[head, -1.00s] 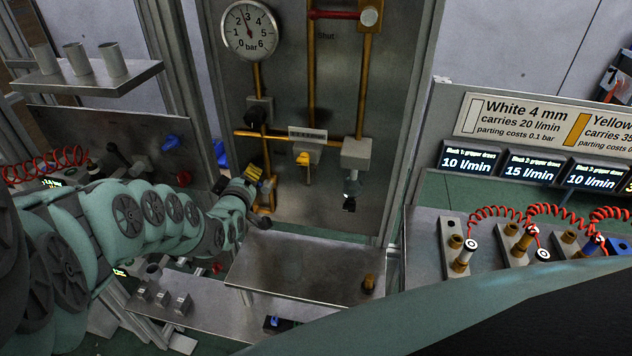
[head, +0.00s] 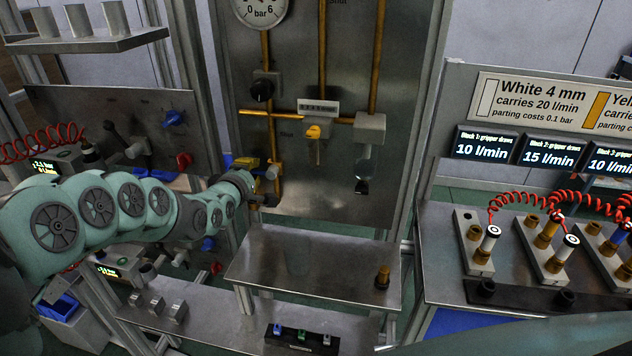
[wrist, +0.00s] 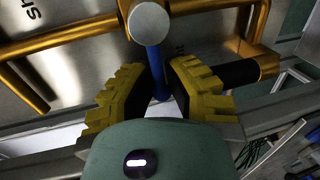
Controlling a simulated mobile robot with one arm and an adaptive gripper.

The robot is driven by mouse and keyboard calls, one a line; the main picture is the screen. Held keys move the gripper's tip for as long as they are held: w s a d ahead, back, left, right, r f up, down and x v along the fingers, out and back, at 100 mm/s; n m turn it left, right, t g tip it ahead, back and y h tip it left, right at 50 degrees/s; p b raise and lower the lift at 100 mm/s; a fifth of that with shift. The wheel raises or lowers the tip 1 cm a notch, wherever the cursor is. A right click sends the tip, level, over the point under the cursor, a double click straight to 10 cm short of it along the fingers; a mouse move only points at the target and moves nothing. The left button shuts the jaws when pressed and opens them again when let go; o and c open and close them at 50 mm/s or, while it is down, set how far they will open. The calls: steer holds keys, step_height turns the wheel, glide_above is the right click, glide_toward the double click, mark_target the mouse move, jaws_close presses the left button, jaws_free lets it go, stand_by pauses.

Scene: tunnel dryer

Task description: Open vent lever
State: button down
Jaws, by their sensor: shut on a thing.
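In the wrist view a blue lever (wrist: 155,62) hangs from a round grey hub (wrist: 148,20) on a brass pipe. My gripper (wrist: 160,88) has its yellow, black-padded fingers on both sides of the lever and is shut on it. In the head view my gripper (head: 266,173) is at the lower left of the upright steel panel (head: 335,195), beside a brass pipe. The blue lever cannot be made out there.
A steel shelf (head: 315,265) with a brass fitting (head: 382,277) juts out below my gripper. A yellow-handled valve (head: 314,132) and a black knob (head: 262,90) are on the panel. A side panel with a blue knob (head: 173,118) stands left, close above my arm.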

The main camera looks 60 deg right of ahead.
steer(key=shift+w+a+f, duration=0.1)
steer(key=shift+w+a, duration=0.15)
steer(key=shift+w, duration=0.2)
steer(key=c, duration=1.3)
jaws_free()
steer(key=shift+w+a, duration=0.1)
steer(key=shift+o, duration=1.2)
steer(key=shift+s, duration=0.3)
